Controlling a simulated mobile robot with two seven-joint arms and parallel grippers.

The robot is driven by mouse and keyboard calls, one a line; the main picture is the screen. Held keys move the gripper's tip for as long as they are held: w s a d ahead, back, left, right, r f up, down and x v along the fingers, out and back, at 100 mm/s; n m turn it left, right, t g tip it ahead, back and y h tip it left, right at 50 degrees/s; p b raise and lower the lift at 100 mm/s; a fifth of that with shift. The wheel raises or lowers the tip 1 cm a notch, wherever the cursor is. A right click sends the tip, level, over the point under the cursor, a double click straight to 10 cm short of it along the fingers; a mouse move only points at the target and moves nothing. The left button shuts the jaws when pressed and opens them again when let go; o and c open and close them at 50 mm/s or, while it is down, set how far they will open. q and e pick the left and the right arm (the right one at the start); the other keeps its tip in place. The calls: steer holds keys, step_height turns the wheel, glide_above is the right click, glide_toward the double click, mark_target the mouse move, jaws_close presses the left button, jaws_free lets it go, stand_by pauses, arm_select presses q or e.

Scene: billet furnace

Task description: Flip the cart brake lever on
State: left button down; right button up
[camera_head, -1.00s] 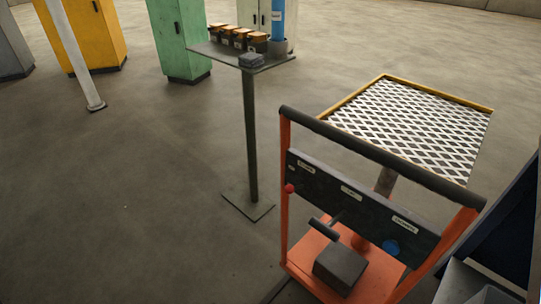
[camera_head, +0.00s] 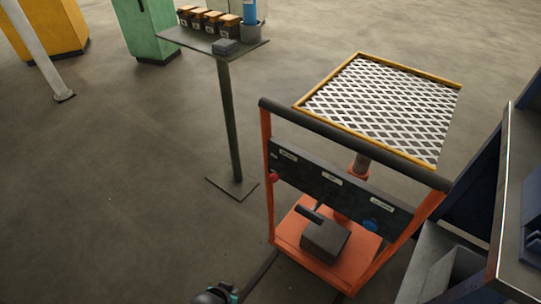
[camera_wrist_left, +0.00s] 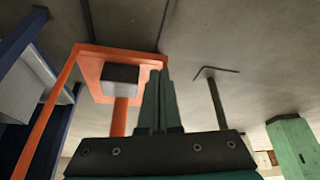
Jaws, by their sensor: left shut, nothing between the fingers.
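The orange cart (camera_head: 266,139) stands right of centre with a black push bar and a dark panel (camera_head: 323,187). The panel carries small labels too blurred to read. A red knob (camera_head: 274,178) sits at its left end and a blue knob (camera_head: 370,226) at its right. A dark handle (camera_head: 309,214) shows just above a grey box (camera_head: 325,240) on the cart base; which part is the brake lever I cannot tell. My left gripper (camera_head: 218,295) is at the bottom edge, left of the cart and apart from it. In the left wrist view its fingers (camera_wrist_left: 157,100) are shut and empty.
A small stand (camera_head: 212,42) with several orange-topped blocks and a blue cylinder is behind the cart to the left. A dark blue structure (camera_head: 474,195) is close on the right. Green (camera_head: 150,28) and yellow cabinets are at the back left.

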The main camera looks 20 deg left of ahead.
mark_target(280, 175)
arm_select(q)
steer(key=w+r+n+t+p, duration=0.1)
steer(key=w+r, duration=0.5)
steer(key=r, duration=0.6)
steer(key=w+d+r+t+h+p, duration=0.1)
steer(key=w+r+t+p, duration=0.2)
steer(key=r, duration=1)
steer(key=w+d+r+n+t+p, duration=0.1)
steer(key=w+r+p, duration=0.5)
steer(key=w+r, duration=0.3)
step_height(280, 175, up, 3)
steer(key=shift+w+r+n+t, duration=0.2)
steer(key=shift+w+n+t, duration=0.1)
steer(key=shift+w+t, duration=0.1)
arm_select(e)
steer(key=s+a+r, duration=0.2)
steer(key=r, duration=0.3)
steer(key=s+a+r+g, duration=0.1)
steer(key=s+a+r, duration=0.2)
steer(key=r, duration=0.3)
steer(key=shift+s+y, duration=0.15)
steer(key=shift+y, duration=0.25)
steer(key=shift+d, duration=0.1)
